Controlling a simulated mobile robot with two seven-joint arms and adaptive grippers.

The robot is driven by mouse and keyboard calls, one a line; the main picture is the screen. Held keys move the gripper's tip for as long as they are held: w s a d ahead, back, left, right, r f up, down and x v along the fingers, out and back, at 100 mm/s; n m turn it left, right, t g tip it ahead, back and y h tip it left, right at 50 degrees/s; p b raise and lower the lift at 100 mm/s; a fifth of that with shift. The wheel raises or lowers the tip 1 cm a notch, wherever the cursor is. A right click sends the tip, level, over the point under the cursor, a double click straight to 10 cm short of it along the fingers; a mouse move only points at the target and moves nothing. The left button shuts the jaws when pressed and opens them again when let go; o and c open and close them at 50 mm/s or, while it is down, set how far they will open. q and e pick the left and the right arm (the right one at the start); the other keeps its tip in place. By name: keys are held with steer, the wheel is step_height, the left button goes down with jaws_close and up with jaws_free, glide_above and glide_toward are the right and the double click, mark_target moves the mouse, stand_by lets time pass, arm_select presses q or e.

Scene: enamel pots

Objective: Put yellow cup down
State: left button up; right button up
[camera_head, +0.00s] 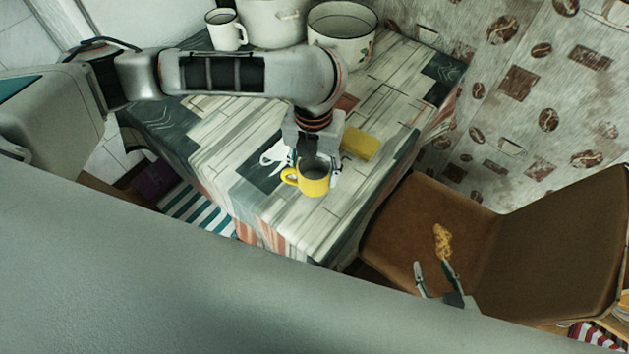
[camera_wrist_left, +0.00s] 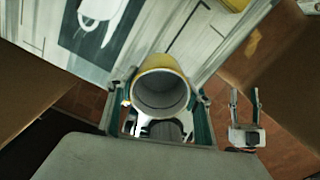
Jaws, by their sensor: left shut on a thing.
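The yellow cup (camera_head: 312,180) is upright over the near part of the patterned table (camera_head: 345,200), with its handle to the left in the head view. My left gripper (camera_head: 318,165) comes down from above and is shut on the cup. In the left wrist view I look into the dark, empty inside of the cup (camera_wrist_left: 162,90) between the fingers. I cannot tell whether its base touches the tabletop. My right gripper (camera_head: 433,268) is open and empty, over the brown chair seat; it also shows in the left wrist view (camera_wrist_left: 245,105).
A yellow block like a sponge (camera_head: 359,143) lies just right of the cup. A white mug (camera_head: 227,30), a white pot (camera_head: 272,22) and a wide enamel pot (camera_head: 342,35) stand at the back. A brown chair (camera_head: 400,225) stands right of the table.

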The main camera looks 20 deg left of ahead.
arm_select(q)
step_height(320, 180, down, 4)
steer(key=shift+f+b, duration=0.1)
steer(key=shift+b, duration=0.45)
steer(key=shift+f, duration=0.1)
steer(key=o, duration=1.3)
steer(key=shift+c, duration=0.2)
step_height(320, 180, up, 12)
steer(key=p, duration=0.3)
